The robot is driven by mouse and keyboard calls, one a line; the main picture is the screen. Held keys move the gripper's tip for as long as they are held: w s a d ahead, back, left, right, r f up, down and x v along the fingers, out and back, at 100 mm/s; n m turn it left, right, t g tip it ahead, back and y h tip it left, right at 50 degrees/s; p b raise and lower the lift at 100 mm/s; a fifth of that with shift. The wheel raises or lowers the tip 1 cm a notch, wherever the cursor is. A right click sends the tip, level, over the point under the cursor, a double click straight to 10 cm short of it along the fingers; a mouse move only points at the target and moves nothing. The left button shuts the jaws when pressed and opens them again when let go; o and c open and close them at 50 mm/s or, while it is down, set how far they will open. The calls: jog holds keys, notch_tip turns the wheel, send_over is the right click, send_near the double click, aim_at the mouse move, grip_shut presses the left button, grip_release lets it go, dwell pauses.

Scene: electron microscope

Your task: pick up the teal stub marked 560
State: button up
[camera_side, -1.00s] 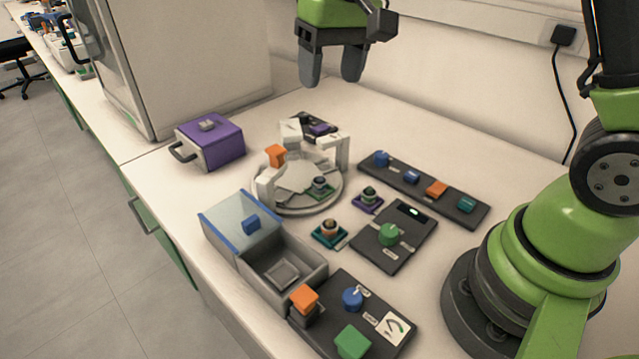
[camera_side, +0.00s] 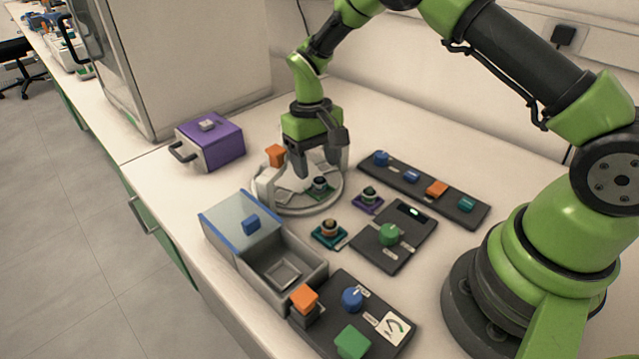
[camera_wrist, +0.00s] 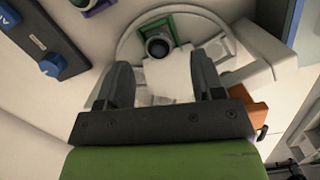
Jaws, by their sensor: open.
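A small dark stub with a tan top sits on a square teal base (camera_side: 329,234) on the bench, in front of the round white stage. I cannot read any number on it. My gripper (camera_side: 317,168) points down over the round stage, behind and to the left of the teal stub. In the wrist view my gripper (camera_wrist: 162,78) is open, with a pale part of the stage showing between its fingers. A dark stub on a green base (camera_side: 320,188) sits on the stage close to the fingers; it also shows in the wrist view (camera_wrist: 158,42). The teal stub does not show there.
The stage (camera_side: 285,208) carries upright white posts and an orange block (camera_side: 275,154). A purple-based stub (camera_side: 368,198) and a dark panel with a green knob (camera_side: 390,234) stand to the right. An open grey box (camera_side: 300,262) is in front.

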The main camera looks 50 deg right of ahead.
aim_at(319, 177)
jog(key=f, duration=0.3)
jog(key=shift+s+f, duration=0.3)
jog(key=shift+f, duration=0.05)
jog(key=c, duration=1)
jog(key=shift+r, duration=0.15)
